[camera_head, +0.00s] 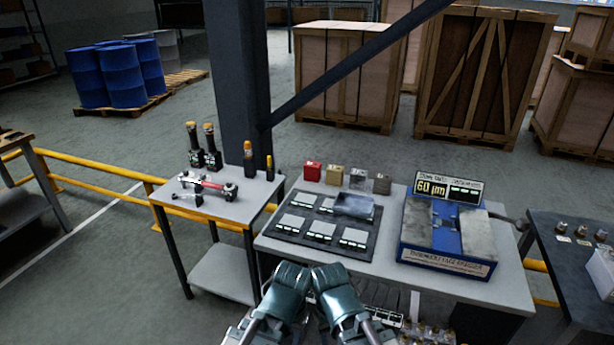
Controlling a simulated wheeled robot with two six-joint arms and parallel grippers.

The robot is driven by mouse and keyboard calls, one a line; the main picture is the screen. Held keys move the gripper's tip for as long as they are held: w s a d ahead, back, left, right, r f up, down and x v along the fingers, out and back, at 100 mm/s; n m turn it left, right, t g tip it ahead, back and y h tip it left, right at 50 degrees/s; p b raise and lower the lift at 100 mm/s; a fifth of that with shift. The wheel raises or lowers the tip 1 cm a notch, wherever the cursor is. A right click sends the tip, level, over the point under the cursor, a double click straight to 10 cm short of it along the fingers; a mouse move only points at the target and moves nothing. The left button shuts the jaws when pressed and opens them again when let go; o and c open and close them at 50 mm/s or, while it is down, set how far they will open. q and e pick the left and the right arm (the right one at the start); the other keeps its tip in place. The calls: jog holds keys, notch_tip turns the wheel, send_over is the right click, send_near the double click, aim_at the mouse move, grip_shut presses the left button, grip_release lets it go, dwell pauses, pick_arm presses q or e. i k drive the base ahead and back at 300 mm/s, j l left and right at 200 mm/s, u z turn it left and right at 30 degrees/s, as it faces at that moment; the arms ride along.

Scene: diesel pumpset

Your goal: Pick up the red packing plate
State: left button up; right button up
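A small red block (312,171), the only small red plate-like piece I see on the main bench, stands at the left end of a row along the bench's back edge. My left gripper (290,275) and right gripper (328,275) are side by side at the bench's front edge, well apart from the red block. Their fingertips are too unclear to tell open from shut. I see nothing held in them.
The grey bench (390,260) carries a dark tray (285,229) with several pale plates between my grippers and the row. A blue gauge machine (447,235) stands right. A side table (215,205) holds tools at left. A dark post (237,80) rises behind.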

aim_at(315, 166)
jog(key=k+j+z, duration=0.1)
jog(key=k+j, duration=0.15)
jog(key=i+j, duration=2.35)
jog(key=k+j+u, duration=0.05)
jog(key=k+j, duration=0.05)
